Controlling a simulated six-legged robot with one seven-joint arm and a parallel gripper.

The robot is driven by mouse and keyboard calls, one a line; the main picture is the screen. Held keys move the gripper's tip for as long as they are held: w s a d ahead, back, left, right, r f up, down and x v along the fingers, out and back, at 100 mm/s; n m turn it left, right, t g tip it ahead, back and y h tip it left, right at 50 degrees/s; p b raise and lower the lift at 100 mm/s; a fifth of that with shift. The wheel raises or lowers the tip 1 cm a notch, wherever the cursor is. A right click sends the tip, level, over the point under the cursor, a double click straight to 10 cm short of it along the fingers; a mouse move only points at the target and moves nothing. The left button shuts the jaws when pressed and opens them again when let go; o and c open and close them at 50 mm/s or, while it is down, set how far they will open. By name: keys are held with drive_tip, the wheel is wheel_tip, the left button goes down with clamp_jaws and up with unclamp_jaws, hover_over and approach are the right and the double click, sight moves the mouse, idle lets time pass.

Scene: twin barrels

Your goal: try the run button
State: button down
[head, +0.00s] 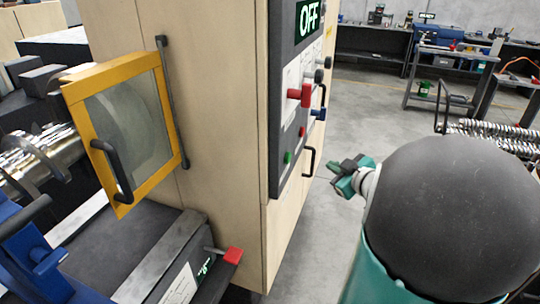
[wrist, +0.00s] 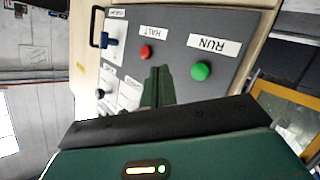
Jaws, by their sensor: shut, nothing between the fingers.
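The green run button (wrist: 201,71) sits on a grey control panel (wrist: 240,33), by a white label reading RUN. It also shows low on the panel in the head view (head: 287,157). My gripper (head: 337,172) is off to the right of the panel, in free air. In the wrist view its fingers (wrist: 157,84) are closed together and empty, pointing at the panel between the green button and the red HALT button (wrist: 146,52). A gap to the panel shows in the head view; I see no contact with either button.
A lit display (head: 309,17) above the panel reads OFF. A red knob (head: 301,95) and a blue handle (head: 318,114) stick out of the panel. A black pull handle (head: 309,162) is beside it. A yellow-framed guard (head: 170,130) stands left. Open floor lies behind my gripper.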

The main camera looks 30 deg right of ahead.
sight(288, 158)
drive_tip(key=w+a, duration=0.5)
drive_tip(key=w, duration=0.2)
drive_tip(key=shift+a+f+y, duration=0.15)
drive_tip(key=shift+f+y, duration=0.05)
drive_tip(key=shift+y, duration=0.1)
idle(0.5)
drive_tip(key=shift+a, duration=0.1)
idle(1.8)
drive_tip(key=shift+w+a, duration=0.15)
drive_tip(key=shift+w, duration=0.1)
drive_tip(key=shift+w+a, duration=0.35)
drive_tip(key=shift+w, duration=0.1)
idle(0.9)
drive_tip(key=shift+s+d, duration=0.55)
drive_tip(key=shift+s, duration=0.2)
